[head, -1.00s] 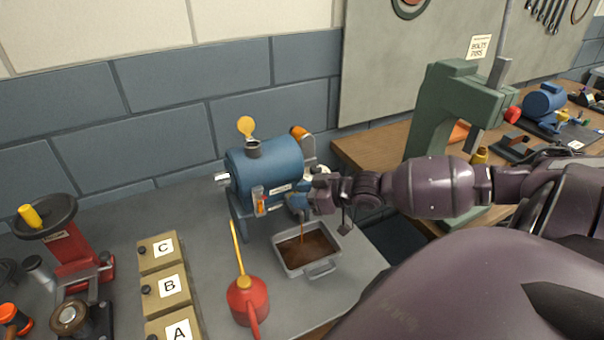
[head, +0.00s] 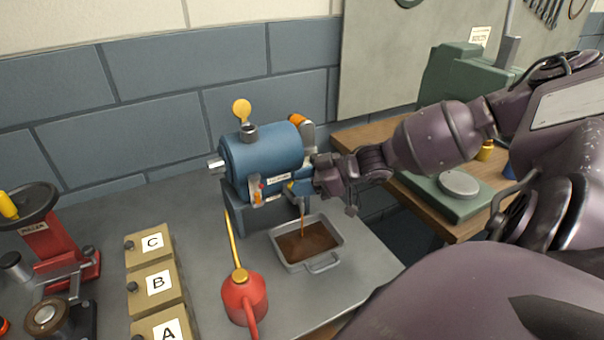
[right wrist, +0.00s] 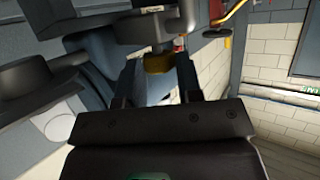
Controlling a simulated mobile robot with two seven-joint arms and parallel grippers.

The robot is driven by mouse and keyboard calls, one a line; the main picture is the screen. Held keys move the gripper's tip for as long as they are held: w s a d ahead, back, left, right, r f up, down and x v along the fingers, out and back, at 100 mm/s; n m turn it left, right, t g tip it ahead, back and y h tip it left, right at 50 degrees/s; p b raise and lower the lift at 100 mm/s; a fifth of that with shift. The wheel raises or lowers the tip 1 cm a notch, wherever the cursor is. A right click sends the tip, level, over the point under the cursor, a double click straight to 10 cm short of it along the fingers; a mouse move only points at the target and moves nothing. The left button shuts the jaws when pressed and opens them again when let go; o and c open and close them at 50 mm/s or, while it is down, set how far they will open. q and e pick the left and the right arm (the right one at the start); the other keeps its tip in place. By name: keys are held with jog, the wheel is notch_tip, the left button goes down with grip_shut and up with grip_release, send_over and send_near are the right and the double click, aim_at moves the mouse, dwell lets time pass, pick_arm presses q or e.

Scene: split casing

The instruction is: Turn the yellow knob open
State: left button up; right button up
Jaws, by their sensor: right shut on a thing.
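The blue casing (head: 262,155) stands on the grey bench, its round yellow lid (head: 241,110) tipped up on top. My right gripper (head: 308,186) is at the casing's lower right end. In the right wrist view, the yellow knob (right wrist: 158,63) sits between the two fingers of my right gripper (right wrist: 158,78), which is shut on it. In the head view only a small yellow bit of the knob (head: 291,186) shows beside the gripper. A thin brown stream (head: 302,222) runs down below it into a grey tray (head: 323,263). My left gripper is out of view.
A red oil can (head: 244,298) with a yellow spout stands in front of the casing. Boxes marked A, B and C (head: 154,283) and a red device (head: 52,235) are at left. A green press (head: 450,85) stands on the wooden bench at right.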

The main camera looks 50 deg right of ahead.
jog(key=shift+w+r, duration=0.1)
jog(key=shift+r, duration=0.05)
jog(key=o, duration=0.8)
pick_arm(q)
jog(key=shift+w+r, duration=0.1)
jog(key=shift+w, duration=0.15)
pick_arm(e)
jog(key=shift+o, duration=0.7)
pick_arm(q)
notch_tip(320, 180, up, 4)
jog(key=p, duration=0.3)
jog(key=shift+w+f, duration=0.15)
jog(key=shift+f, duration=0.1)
pick_arm(e)
jog(key=v, duration=1)
jog(key=shift+s+d, duration=0.2)
jog(key=shift+s, duration=0.15)
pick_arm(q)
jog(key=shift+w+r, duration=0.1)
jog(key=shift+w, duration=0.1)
